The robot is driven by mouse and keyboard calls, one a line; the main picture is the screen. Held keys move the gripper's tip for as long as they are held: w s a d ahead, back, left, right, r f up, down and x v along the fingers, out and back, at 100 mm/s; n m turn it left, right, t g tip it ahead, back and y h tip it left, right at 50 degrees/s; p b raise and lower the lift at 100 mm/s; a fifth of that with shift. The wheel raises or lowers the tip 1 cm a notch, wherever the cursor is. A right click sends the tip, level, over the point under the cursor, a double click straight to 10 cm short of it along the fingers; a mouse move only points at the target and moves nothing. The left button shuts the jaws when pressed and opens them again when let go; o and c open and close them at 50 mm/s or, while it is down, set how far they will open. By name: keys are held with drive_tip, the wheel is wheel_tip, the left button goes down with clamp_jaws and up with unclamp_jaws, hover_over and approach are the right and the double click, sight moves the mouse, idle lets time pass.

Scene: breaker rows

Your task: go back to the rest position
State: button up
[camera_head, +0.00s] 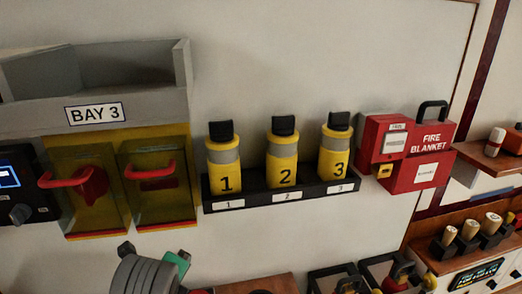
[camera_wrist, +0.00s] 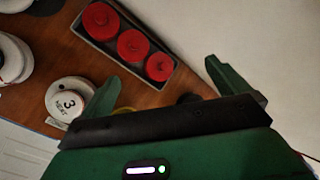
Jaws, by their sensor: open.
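My gripper (camera_wrist: 163,74) shows in the wrist view with its two green fingers spread wide apart. Nothing is held between them. Beyond the fingers lie a brown wooden surface and a dark tray (camera_wrist: 108,42) with three red round pieces. In the head view, a grey ribbed part of my arm (camera_head: 146,272) with a green piece shows at the bottom, below the BAY 3 panel. The fingers cannot be made out there.
On the wall are the BAY 3 panel (camera_head: 94,113) with red handles, a black rack (camera_head: 280,198) of three numbered yellow canisters, and a red fire blanket box (camera_head: 422,160). Wooden shelves (camera_head: 490,160) stand at right. Several items line the bottom edge. The upper wall is clear.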

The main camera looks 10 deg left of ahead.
drive_tip(key=w+d+r+n+t+h, duration=0.1)
drive_tip(key=d+r+n+t, duration=0.3)
drive_tip(key=d, duration=0.5)
drive_tip(key=w+d+r+n+t+h, duration=0.1)
drive_tip(key=d+r+n+t+h, duration=0.1)
drive_tip(key=d+r+n, duration=0.55)
drive_tip(key=s+d+r+n+t, duration=0.4)
drive_tip(key=s+d+n, duration=0.25)
drive_tip(key=n, duration=0.25)
drive_tip(key=s+r+t+p, duration=0.3)
drive_tip(key=r, duration=0.7)
drive_tip(key=s+r+t+p, duration=0.2)
drive_tip(key=s+r+p, duration=0.2)
drive_tip(key=r, duration=0.7)
drive_tip(key=s+r+t+p, duration=0.3)
drive_tip(key=r+p, duration=0.1)
drive_tip(key=r, duration=0.6)
drive_tip(key=shift+s+r+n+t+y, duration=0.3)
drive_tip(key=shift+s+n+y, duration=0.05)
drive_tip(key=shift+n+y, duration=0.1)
